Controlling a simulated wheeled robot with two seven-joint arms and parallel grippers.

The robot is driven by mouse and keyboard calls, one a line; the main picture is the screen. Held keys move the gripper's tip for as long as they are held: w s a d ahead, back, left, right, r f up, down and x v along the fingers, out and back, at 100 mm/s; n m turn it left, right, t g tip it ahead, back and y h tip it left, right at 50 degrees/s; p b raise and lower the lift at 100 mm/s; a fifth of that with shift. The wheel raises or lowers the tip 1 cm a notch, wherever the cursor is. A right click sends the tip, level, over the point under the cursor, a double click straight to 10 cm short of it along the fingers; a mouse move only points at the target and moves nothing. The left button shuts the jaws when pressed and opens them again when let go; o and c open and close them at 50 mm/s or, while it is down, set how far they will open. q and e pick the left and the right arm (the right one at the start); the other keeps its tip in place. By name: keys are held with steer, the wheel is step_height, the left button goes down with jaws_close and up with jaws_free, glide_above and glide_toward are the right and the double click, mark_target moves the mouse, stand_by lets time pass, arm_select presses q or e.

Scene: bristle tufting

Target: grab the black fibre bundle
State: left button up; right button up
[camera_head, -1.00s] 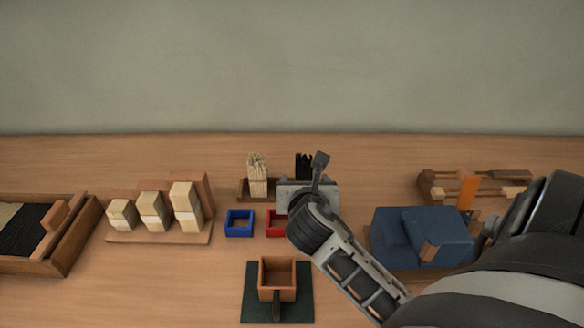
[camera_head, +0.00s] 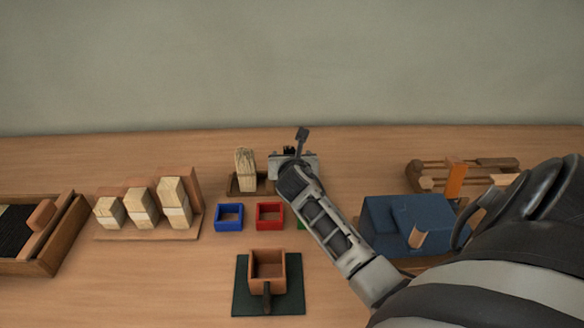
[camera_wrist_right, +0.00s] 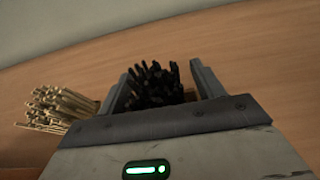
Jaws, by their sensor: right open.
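The black fibre bundle (camera_wrist_right: 155,85) stands between the two fingers of my right gripper (camera_wrist_right: 160,83) in the right wrist view. The fingers are apart, one on each side of it, with a small gap visible at the right finger. In the head view my right gripper (camera_head: 291,158) is at the back of the table, and only the dark top of the bundle (camera_head: 289,151) shows above it. The rest is hidden by the gripper and wrist. My left gripper is in neither view.
A pale fibre bundle (camera_head: 245,170) stands just left of the right gripper. Blue (camera_head: 229,216) and red (camera_head: 269,215) square trays lie in front, with a green one (camera_head: 301,223) partly hidden by my arm. A blue block-shaped object (camera_head: 395,222) stands to the right.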

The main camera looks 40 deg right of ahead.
steer(key=shift+c, duration=0.4)
steer(key=c, duration=1)
